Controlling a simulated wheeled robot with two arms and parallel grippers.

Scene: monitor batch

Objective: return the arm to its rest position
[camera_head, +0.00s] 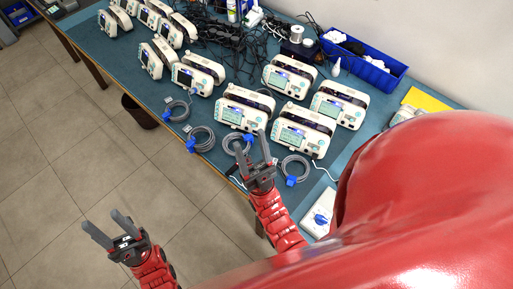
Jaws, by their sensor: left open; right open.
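My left gripper (102,220) is open and empty. Its two dark fingers point up and to the left in the picture, and tiled floor shows behind it.
Several white monitors (304,129) stand in rows on the table, with coiled cables along the near edge. A blue bin (366,68) sits at the back right. A dark waste bin (139,112) stands by the table. The floor (60,170) at left is clear.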

